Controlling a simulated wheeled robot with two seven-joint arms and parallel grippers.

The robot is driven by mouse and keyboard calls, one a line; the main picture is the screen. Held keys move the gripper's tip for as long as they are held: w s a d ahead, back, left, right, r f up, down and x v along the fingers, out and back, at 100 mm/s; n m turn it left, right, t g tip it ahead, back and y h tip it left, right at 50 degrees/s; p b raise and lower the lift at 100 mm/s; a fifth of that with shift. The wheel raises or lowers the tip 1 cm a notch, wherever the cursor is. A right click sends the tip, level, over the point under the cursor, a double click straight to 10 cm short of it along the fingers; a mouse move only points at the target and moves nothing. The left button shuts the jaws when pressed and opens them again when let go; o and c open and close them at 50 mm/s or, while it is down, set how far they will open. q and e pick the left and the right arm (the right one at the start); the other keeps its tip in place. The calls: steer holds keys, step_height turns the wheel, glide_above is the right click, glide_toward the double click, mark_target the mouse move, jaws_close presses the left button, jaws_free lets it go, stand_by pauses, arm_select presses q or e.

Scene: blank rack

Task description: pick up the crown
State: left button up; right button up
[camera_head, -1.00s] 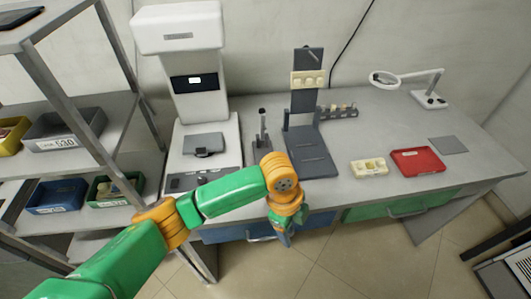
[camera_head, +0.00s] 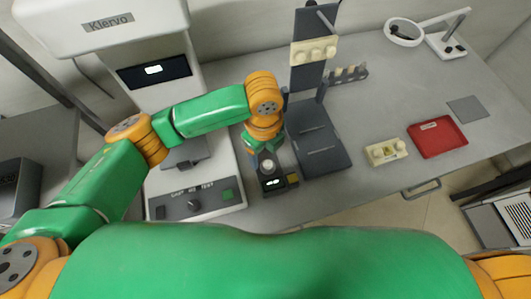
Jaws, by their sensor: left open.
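I cannot single out the crown for certain. A small cream holder (camera_head: 398,146) on the bench, left of the red tray, has a yellowish piece in it, too small to identify. Another cream block (camera_head: 303,56) with several rounded pale pieces is on the grey upright stand. My left gripper (camera_head: 265,154) is open, pointing down over the bench just left of the grey stand's base, close to a small dark device with a lit display (camera_head: 272,184). The fingertips are hard to make out against it. My right gripper is out of view.
A white machine (camera_head: 155,72) stands at the left, behind my left arm. The grey stand (camera_head: 318,140) and a small rack (camera_head: 348,76) are mid-bench. At the right are a red tray (camera_head: 437,138), a grey pad (camera_head: 467,109) and a magnifier lamp (camera_head: 405,33). Bench between them is clear.

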mark_target(266, 162)
arm_select(q)
steer(key=f, duration=0.4)
steer(key=shift+s+d, duration=0.1)
steer(key=shift+d, duration=0.25)
steer(key=shift+w+f, duration=0.2)
steer(key=shift+w, duration=0.05)
steer(key=shift+s+r, duration=0.1)
steer(key=shift+s, duration=0.05)
jaws_close()
